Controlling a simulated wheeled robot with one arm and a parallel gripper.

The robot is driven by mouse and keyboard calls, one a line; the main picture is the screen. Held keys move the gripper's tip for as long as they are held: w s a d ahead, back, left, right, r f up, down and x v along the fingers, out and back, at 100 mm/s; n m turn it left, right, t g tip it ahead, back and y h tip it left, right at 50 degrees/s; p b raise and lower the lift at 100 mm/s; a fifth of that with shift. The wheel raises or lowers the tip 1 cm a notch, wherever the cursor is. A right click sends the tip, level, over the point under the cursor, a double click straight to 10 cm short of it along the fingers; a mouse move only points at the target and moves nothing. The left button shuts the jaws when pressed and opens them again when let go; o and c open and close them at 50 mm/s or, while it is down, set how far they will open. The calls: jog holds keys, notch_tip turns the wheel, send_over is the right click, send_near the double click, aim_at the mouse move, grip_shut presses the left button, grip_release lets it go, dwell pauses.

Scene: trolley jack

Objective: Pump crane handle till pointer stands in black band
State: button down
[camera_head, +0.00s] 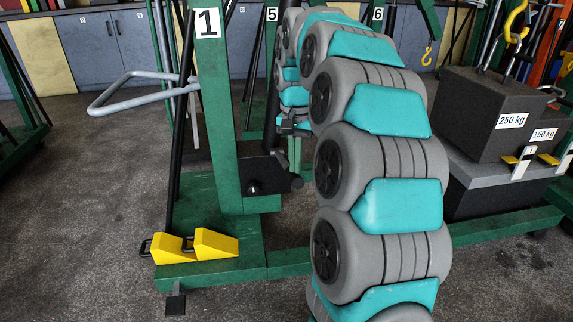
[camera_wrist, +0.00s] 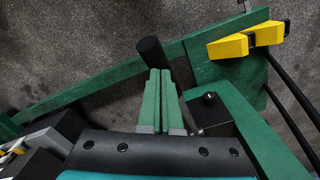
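The crane marked 1 (camera_head: 222,120) is a green post on a green base, left of my arm. At its foot is a black pump bracket (camera_head: 262,172) with a stubby black handle (camera_head: 296,182) pointing toward me; the handle (camera_wrist: 150,52) also shows in the wrist view. My gripper (camera_head: 295,166) points down just above the handle. In the wrist view its green fingers (camera_wrist: 159,72) are close together, with nothing seen between them. They cover part of the handle; I cannot tell whether they touch it. I cannot make out the pointer or black band.
Two yellow wedges (camera_head: 195,246) lie on the crane's base, left. Dark weight blocks (camera_head: 487,112) marked 250 kg and 150 kg stand at right. A grey bar handle (camera_head: 125,92) sticks out left of the post.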

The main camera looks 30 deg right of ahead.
aim_at(295, 189)
jog(key=shift+f+b, duration=1.7)
jog(key=shift+f, duration=2.5)
jog(key=shift+r+p, duration=1.8)
jog(key=shift+r, duration=2.9)
